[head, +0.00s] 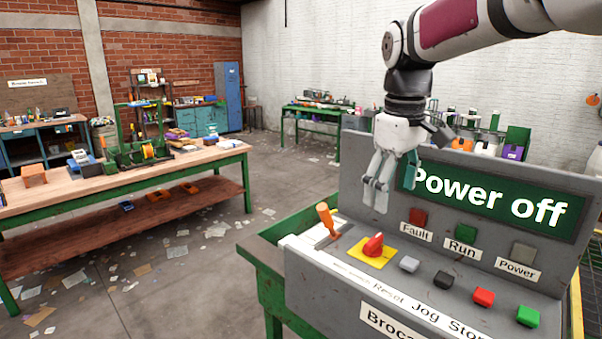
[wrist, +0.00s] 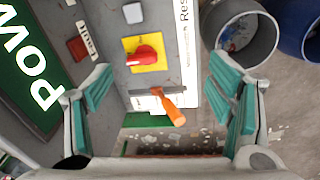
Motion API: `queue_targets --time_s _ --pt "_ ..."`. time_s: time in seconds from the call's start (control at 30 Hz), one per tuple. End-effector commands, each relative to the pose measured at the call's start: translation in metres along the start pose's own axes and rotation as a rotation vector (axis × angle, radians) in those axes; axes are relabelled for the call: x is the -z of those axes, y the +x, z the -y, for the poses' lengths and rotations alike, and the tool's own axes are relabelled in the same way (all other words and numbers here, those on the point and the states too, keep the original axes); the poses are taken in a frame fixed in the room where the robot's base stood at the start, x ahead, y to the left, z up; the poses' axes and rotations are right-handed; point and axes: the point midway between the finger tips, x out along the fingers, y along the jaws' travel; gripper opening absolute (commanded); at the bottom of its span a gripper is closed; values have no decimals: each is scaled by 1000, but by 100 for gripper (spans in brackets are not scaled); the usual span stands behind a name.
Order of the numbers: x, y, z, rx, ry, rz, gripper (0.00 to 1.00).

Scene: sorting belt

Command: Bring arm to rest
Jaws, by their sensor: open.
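My gripper (head: 378,185) hangs from my arm above the left part of the control panel (head: 310,272), pointing down. Its teal-padded fingers (wrist: 165,100) are spread wide in the wrist view with nothing between them held. Below it are a red rotary switch on a yellow plate (head: 371,246) and an orange-handled lever (head: 326,218). In the wrist view the red switch (wrist: 143,55) and orange lever (wrist: 172,108) lie beyond the fingertips, apart from them. The green sign (head: 490,200) reads "Power off". The Fault (head: 418,217), Run (head: 466,231) and Power (head: 523,251) lamps look dull.
Grey, black, red and green buttons (head: 527,316) line the panel. A wooden workbench (head: 215,155) with tools stands at the left. A grey bin (wrist: 240,35) and a blue bin (wrist: 300,25) stand beside the panel. Papers litter the open floor (head: 200,240).

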Motion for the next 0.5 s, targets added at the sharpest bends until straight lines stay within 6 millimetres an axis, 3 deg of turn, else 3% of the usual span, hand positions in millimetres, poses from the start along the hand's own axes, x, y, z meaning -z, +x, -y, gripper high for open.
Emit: queue_targets --time_s 0.23,0.5 --pt "-75 -20 50 -65 194 -89 75" --pt "-156 -4 102 -89 414 -207 75"
